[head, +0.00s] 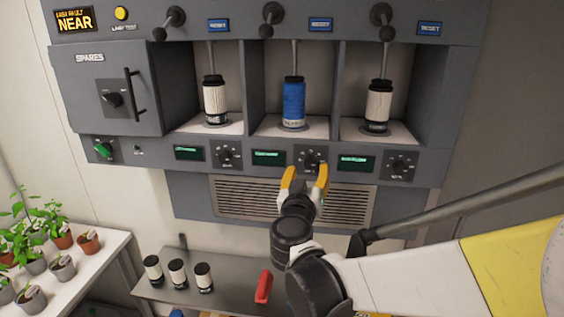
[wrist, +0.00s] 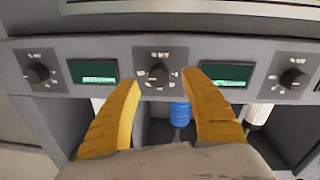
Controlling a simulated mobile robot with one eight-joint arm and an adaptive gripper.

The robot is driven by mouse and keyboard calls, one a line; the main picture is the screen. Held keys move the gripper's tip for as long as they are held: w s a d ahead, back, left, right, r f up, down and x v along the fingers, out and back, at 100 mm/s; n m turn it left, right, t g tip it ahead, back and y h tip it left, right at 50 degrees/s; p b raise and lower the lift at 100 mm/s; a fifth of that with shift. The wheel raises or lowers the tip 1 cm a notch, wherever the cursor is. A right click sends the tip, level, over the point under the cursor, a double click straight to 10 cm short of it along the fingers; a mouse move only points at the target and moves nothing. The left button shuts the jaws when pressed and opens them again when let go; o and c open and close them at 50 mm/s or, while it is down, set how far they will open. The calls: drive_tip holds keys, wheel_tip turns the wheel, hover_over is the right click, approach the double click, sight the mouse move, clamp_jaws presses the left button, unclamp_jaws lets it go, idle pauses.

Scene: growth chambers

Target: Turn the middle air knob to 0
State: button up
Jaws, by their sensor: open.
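The middle air knob (head: 311,160) is a dark round dial on a square plate, on the grey strip below the middle bay. It also shows in the wrist view (wrist: 157,75), between my fingertips, with the panel upside down there. Its scale is too small to read, so I cannot tell its setting. My gripper (head: 305,174) has two yellow fingers, spread apart on either side of the knob in the picture. They are empty. I cannot tell whether the tips touch the plate or stand just in front of it.
A left knob (head: 228,155) and a right knob (head: 401,165) flank it, with small green displays between. Above, the bays hold a white, a blue (head: 293,103) and a white cylinder. A vent grille (head: 240,197) lies below. Potted plants and a low table with canisters (head: 177,273) stand lower left.

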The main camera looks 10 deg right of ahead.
sight(310, 166)
drive_tip(key=shift+x, duration=1.85)
drive_tip(key=shift+s, duration=0.1)
clamp_jaws()
